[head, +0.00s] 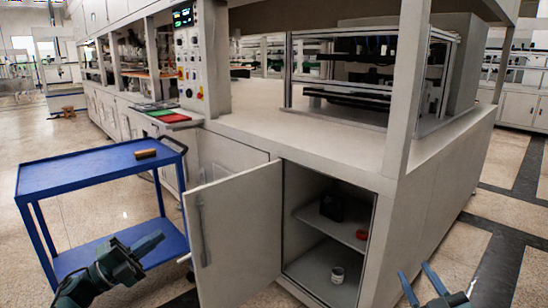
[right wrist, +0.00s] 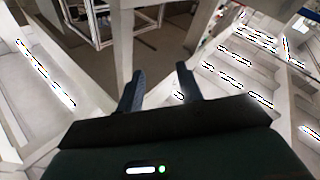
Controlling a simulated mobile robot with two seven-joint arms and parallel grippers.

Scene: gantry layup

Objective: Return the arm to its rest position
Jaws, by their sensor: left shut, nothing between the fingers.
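My left gripper (head: 150,245) is at the lower left of the head view, in front of the blue cart's lower shelf. Its fingers are together and hold nothing. My right gripper (head: 415,271) is at the bottom right of the head view, near the bench's side. Its two blue fingers are spread apart with nothing between them. The right wrist view shows the same open, empty right gripper (right wrist: 159,76). Most of both arms is out of view.
A cabinet door (head: 238,235) stands open between my grippers. Inside the cabinet are a black object (head: 332,207), a red object (head: 361,234) and a white cup (head: 338,275). A blue cart (head: 85,175) with a brown object (head: 145,154) stands at left.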

